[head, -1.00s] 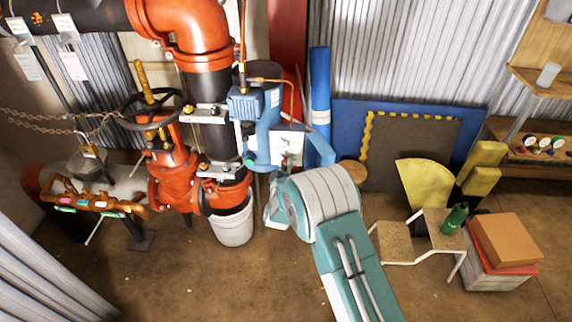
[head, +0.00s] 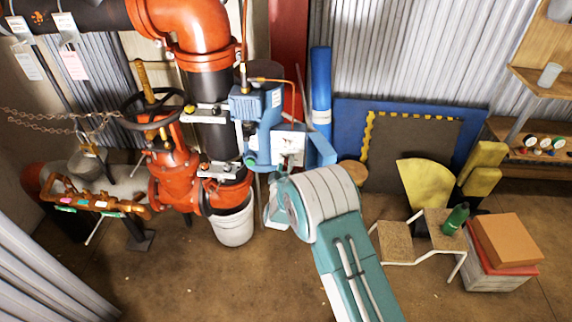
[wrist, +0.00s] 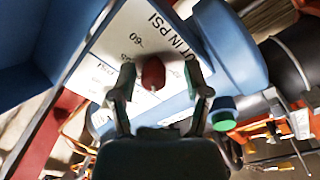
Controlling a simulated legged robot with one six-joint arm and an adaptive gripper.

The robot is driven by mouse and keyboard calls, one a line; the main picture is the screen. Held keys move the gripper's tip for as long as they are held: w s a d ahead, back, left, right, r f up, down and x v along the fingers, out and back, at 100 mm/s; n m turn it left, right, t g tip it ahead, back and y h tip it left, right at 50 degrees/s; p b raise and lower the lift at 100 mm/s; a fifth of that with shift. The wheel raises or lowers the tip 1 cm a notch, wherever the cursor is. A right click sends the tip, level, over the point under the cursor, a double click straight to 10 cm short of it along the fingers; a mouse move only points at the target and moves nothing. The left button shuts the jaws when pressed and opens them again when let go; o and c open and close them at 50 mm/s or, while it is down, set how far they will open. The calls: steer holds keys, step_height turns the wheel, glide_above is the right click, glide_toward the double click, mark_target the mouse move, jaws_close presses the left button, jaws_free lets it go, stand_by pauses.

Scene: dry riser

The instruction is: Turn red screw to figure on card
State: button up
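The red screw (wrist: 153,74) stands out from a white plate (wrist: 118,38) in the wrist view. The plate is printed with "CUT IN PSI" and "60"; its smaller marks are too blurred to read. My gripper (wrist: 160,84) has one finger on each side of the screw, with a visible gap to it on both sides. The plate also shows small in the head view (head: 290,146), inside a blue housing.
A blue unit (head: 258,120) with a green button stands beside the plate. Red valve pipework (head: 172,165) and a black handwheel (head: 150,108) are to the left. A white bucket (head: 233,226) stands below. Stools and a crate (head: 493,272) are at right; the front floor is open.

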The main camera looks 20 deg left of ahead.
steer(key=shift+d, duration=0.1)
steer(key=shift+s+d, duration=0.1)
steer(key=shift+s, duration=0.15)
steer(key=v, duration=1.1)
steer(key=shift+s+f, duration=0.15)
steer(key=shift+s, duration=0.1)
